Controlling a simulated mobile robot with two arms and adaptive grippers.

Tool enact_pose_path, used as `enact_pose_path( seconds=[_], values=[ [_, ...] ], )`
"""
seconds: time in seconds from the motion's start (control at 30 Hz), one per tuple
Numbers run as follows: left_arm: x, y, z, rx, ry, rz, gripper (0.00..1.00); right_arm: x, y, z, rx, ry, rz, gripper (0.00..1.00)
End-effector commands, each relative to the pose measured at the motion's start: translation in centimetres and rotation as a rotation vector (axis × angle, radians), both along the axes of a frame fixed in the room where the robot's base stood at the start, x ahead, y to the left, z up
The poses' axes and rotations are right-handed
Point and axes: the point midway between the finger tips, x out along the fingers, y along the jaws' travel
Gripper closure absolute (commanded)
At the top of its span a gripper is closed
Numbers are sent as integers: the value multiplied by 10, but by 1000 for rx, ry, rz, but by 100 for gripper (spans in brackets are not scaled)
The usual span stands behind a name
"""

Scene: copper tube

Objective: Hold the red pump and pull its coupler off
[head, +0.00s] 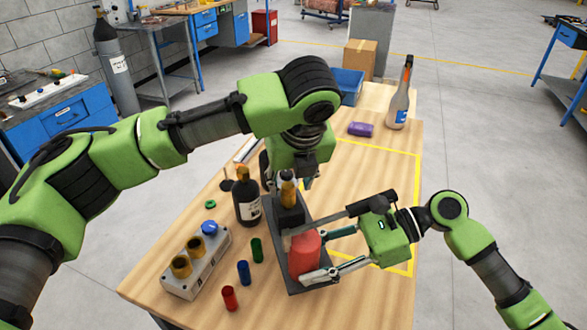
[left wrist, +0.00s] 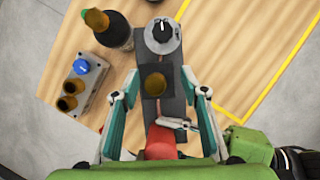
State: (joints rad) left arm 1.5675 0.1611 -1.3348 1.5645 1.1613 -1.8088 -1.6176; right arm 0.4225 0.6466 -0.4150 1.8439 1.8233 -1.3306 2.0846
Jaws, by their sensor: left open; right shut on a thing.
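The red pump (head: 304,255) stands on the near part of a dark base plate (head: 306,289) on the wooden table. My right gripper (head: 306,260) is shut on it from the right. A brass-coloured round piece (head: 288,189), apparently the coupler, sits on a dark block behind the red body. It also shows in the left wrist view (left wrist: 154,84), with the red pump (left wrist: 161,143) below it. My left gripper (left wrist: 160,72) is open above, its fingers on either side of the dark block, apart from it. Its tips are mostly hidden in the head view.
A dark bottle (head: 246,196) stands close left of the base plate. A grey block with brass cups and a blue knob (head: 197,262) and small coloured cylinders (head: 243,272) lie further left. The table's yellow-outlined right side is mostly clear.

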Motion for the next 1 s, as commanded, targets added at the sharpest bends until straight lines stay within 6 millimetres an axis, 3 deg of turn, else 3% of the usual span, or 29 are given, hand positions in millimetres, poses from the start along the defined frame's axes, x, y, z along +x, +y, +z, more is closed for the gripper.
enact_pose_path(
  seconds=[0.2,0.47,0.5,0.63,0.67,1.0],
  values=[
    [6,1,-14,-1,1,1,60,2,1,7,13,-13,-1,100],
    [7,1,-15,0,0,1,60,2,1,7,13,-13,-1,100],
    [7,1,-15,0,0,1,62,2,1,7,13,-13,-1,100],
    [6,1,-15,-1,0,1,96,1,1,7,13,-13,-1,100],
    [6,1,-15,-2,0,-1,100,1,1,7,13,-13,0,100],
    [7,2,-15,0,-1,2,100,0,2,7,13,-14,4,100]
  ],
)
